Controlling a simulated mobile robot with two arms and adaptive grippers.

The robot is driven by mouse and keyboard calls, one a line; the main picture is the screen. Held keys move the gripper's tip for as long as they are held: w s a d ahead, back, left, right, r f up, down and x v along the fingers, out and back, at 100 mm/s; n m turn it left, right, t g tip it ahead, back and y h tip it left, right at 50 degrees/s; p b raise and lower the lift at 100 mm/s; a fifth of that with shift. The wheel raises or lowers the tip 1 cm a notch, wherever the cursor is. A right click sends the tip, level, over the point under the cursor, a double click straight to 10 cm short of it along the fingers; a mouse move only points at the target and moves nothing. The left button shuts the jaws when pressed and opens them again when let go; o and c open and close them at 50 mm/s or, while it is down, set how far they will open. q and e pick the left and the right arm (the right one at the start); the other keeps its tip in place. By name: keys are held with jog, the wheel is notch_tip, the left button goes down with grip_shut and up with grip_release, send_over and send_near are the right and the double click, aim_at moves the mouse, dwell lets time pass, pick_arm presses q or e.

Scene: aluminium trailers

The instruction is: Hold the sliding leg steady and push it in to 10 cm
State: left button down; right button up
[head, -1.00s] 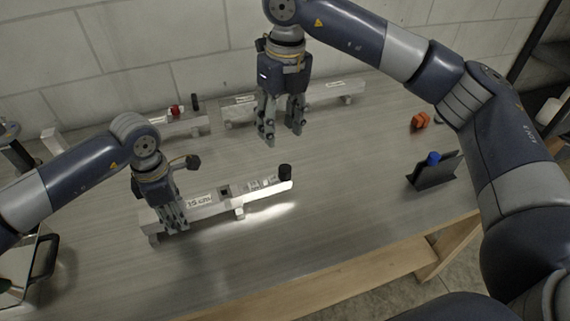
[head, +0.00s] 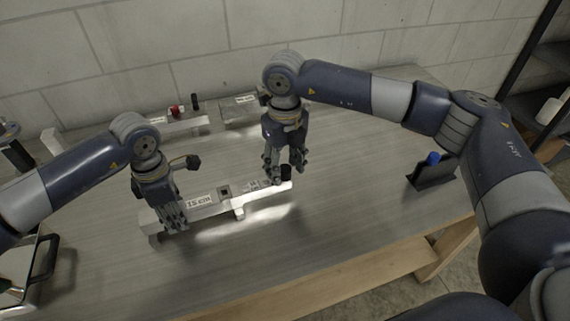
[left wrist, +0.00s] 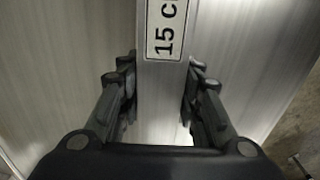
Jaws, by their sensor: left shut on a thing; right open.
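The sliding leg assembly, a metal bar with a "15 cm" label (head: 200,200), lies across the bench in the head view. Its right end carries a black knob (head: 285,172). My left gripper (head: 174,226) is shut on the bar's left part. In the left wrist view its fingers (left wrist: 162,95) sit on both sides of the bar beside the label (left wrist: 166,28). My right gripper (head: 285,176) is open at the bar's right end, by the black knob. Its fingers partly hide that end, and I cannot tell whether they touch it.
Another metal bar with a red part (head: 177,111) lies behind, near the wall. A further labelled bar (head: 238,112) is partly hidden by my right arm. A dark stand with a blue knob (head: 433,158) stands at the right. The bench front (head: 290,245) is clear.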

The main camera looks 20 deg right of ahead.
aim_at(242, 190)
jog(key=shift+c, duration=0.2)
grip_shut()
pick_arm(q)
jog(key=shift+d, duration=0.1)
pick_arm(e)
jog(key=a, duration=1)
jog(key=shift+s+a, duration=0.25)
jog(key=shift+a, duration=0.05)
grip_release()
jog(key=shift+o, duration=0.2)
